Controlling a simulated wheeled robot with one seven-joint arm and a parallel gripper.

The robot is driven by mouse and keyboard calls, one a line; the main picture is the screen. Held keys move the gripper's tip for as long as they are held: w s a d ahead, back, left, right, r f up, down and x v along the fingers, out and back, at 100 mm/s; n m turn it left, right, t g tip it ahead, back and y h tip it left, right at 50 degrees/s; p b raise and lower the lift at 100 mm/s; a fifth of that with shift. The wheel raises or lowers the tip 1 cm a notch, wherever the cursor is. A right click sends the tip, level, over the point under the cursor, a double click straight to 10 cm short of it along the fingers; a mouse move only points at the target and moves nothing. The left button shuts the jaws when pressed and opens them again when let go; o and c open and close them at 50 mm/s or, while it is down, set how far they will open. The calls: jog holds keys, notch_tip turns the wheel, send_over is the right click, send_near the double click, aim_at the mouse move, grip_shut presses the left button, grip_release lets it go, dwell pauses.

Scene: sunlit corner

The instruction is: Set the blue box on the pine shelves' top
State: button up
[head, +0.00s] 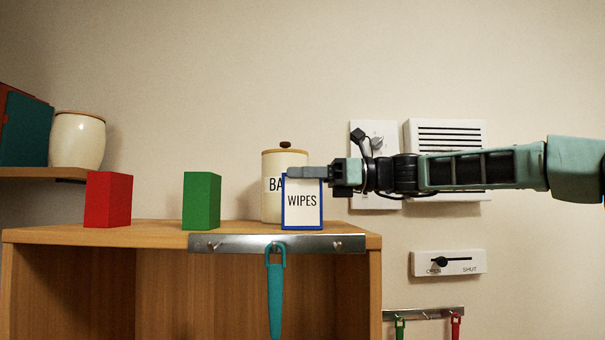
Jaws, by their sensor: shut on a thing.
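The blue box (302,203) has a white front label reading WIPES. It is upright at the right part of the top of the pine shelves (150,234), close to the front edge. Its base looks level with the top, but I cannot tell whether it bears on it or hangs just above. My gripper (308,173) reaches in from the right and is shut on the upper part of the box. The finger hides the box's top edge.
A green box (201,201) and a red box (109,200) stand left on the same top. A cream canister (270,160) with a wooden lid is close behind the blue box. A metal hook rail (220,244) holds a teal hanging tool (275,300).

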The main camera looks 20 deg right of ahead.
jog(key=o, duration=1.1)
jog(key=shift+f, duration=0.1)
jog(key=b+v, duration=0.3)
jog(key=v, duration=0.9)
jog(key=shift+b, duration=0.35)
